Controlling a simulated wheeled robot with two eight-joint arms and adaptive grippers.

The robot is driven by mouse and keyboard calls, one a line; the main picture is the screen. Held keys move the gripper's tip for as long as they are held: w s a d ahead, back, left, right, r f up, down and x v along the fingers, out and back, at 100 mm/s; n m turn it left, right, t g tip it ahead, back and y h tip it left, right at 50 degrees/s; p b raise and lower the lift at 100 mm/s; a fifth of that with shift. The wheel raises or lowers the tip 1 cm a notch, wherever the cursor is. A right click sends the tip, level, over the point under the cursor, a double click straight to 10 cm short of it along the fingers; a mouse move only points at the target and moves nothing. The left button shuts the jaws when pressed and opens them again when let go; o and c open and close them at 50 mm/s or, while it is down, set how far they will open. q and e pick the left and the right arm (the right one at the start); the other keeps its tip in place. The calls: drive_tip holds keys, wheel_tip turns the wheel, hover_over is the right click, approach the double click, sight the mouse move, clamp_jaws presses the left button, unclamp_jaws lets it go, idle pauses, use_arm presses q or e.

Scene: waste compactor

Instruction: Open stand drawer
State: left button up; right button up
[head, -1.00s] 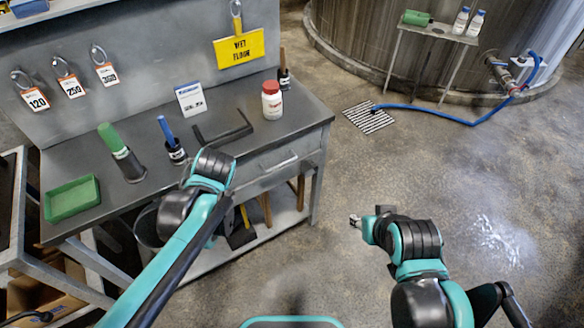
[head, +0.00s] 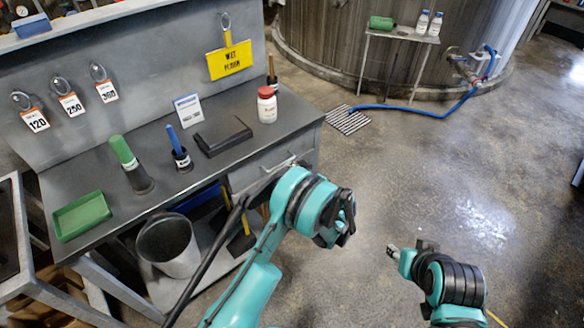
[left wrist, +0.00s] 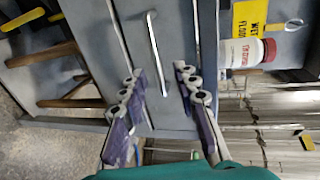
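The stand is a grey workbench with a drawer (head: 257,172) under the right part of its top. The drawer looks shut. Its front (left wrist: 175,20) and bar handle (left wrist: 157,52) show clearly in the left wrist view. My left gripper (left wrist: 160,72) is open in that view, its two fingers on either side of the handle's line, with no visible contact. In the head view my left arm covers part of the drawer front and most of that gripper. My right gripper (head: 393,251) is over the floor, away from the bench; its finger opening is too small to tell.
On the bench top stand a white bottle (head: 267,105), a black tray-like item (head: 222,137), a green tray (head: 82,216) and handled tools. A bucket (head: 168,246) is on the lower shelf. Open floor lies right of the bench.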

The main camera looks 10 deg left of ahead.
sight(282, 164)
use_arm(q)
drive_tip(key=x, duration=0.2)
drive_tip(key=b+x, duration=0.1)
drive_tip(key=x, duration=0.2)
drive_tip(key=b+x, duration=0.1)
drive_tip(key=x, duration=0.1)
drive_tip(key=shift+w+f, duration=0.25)
drive_tip(key=shift+f, duration=0.05)
clamp_jaws()
